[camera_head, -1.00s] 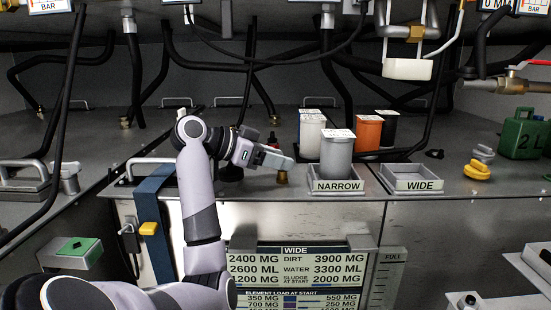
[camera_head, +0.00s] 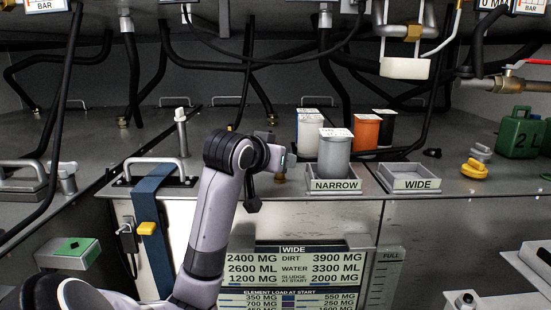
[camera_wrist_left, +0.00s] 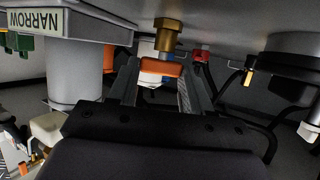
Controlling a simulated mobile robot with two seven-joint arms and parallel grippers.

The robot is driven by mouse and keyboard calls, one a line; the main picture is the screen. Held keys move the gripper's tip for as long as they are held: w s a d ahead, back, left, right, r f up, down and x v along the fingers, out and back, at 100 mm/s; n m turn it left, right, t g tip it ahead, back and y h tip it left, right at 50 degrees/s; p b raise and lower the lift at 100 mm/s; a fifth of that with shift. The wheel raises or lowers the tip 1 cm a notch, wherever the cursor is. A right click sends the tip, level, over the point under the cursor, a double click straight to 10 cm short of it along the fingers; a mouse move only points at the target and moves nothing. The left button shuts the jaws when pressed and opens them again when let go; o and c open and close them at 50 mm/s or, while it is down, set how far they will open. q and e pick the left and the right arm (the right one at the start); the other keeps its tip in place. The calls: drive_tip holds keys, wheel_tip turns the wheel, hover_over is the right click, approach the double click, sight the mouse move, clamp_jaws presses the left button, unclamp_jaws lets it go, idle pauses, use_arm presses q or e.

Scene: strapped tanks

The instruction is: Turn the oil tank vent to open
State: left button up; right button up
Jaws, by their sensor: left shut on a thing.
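A short brass fitting (camera_head: 281,174) stands on the tank top just left of the NARROW tray. In the left wrist view, which is upside down, the brass fitting (camera_wrist_left: 168,35) carries an orange piece (camera_wrist_left: 160,68), which I take for the vent's handle. No label there names the tank. My left gripper (camera_wrist_left: 158,78) has its fingers on either side of the orange piece and is shut on it. In the head view my left gripper (camera_head: 288,162) is small and partly hidden by its wrist. How far the vent is turned cannot be told. My right gripper is not in view.
The NARROW tray (camera_head: 335,186), with a grey canister (camera_head: 334,158), stands close right of the gripper. The WIDE tray (camera_head: 415,184) is empty. A blue strap (camera_head: 147,205) and metal handle are at left. Black hoses (camera_head: 250,70) hang behind. A red fitting (camera_wrist_left: 202,55) is nearby.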

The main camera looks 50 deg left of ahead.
use_arm(q)
drive_tip(key=n+g+y, duration=0.2)
drive_tip(key=n, duration=0.1)
drive_tip(key=n+g+y, duration=0.1)
drive_tip(key=y, duration=0.1)
drive_tip(key=shift+w+d+n+g, duration=0.25)
drive_tip(key=shift+d+n+g, duration=0.05)
drive_tip(key=shift+n+g, duration=0.1)
drive_tip(key=shift+y, duration=0.3)
drive_tip(key=o, duration=1.1)
drive_tip(key=shift+c, duration=0.2)
drive_tip(key=v, duration=0.6)
drive_tip(key=shift+r, duration=0.1)
drive_tip(key=shift+s+d+r, duration=0.15)
drive_tip(key=shift+s+d, duration=0.2)
drive_tip(key=shift+d, duration=0.1)
